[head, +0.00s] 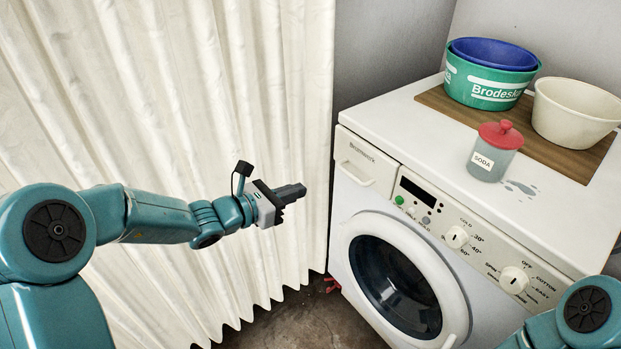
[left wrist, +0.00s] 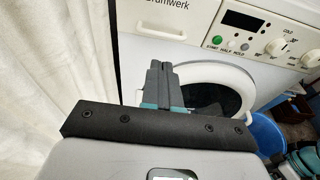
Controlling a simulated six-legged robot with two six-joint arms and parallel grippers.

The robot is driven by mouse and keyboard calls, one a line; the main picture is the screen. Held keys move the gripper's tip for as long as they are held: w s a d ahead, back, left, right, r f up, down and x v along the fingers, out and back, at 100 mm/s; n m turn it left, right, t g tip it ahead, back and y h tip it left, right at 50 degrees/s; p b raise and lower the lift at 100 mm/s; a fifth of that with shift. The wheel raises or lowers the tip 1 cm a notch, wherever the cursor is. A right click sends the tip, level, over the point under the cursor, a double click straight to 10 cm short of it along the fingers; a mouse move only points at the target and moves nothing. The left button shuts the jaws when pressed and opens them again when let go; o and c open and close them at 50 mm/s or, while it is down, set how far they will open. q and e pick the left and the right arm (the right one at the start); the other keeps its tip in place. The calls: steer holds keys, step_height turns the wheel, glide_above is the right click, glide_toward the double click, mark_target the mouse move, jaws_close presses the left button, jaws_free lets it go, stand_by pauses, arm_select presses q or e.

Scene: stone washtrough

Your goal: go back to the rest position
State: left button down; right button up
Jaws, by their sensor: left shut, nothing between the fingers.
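My left gripper (head: 291,192) is shut and empty. It is held in the air between the cream curtain and the front of the washing machine (head: 362,192), apart from the machine in the head view. In the left wrist view the shut fingers (left wrist: 159,82) point toward the machine's front, over the round door (left wrist: 213,90). My left arm (head: 160,217) reaches in from the left. Part of my right arm (head: 575,318) shows at the lower right corner; its gripper is out of the picture.
A cream curtain (head: 180,90) hangs at the left. On the machine top, a wooden board (head: 450,103) bears a green tub (head: 485,88) with a blue bowl (head: 494,53) and a cream bowl (head: 575,112). A red-lidded soda jar (head: 492,160) stands near them. A blue bucket (left wrist: 268,135) is below.

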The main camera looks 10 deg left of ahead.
arm_select(q)
steer(key=s+d+f+m+g+y, duration=0.25)
steer(key=s+f+m+g, duration=0.35)
steer(key=s+f+m, duration=0.9)
steer(key=s+d+f+m+g+y, duration=0.2)
steer(key=s+f+m+g+y, duration=0.3)
steer(key=s+f+m, duration=0.8)
step_height(320, 180, up, 16)
steer(key=s+n+h+p, duration=0.1)
steer(key=h+p, duration=0.1)
steer(key=p, duration=1.8)
steer(key=shift+d+g, duration=0.35)
steer(key=shift+g, duration=0.05)
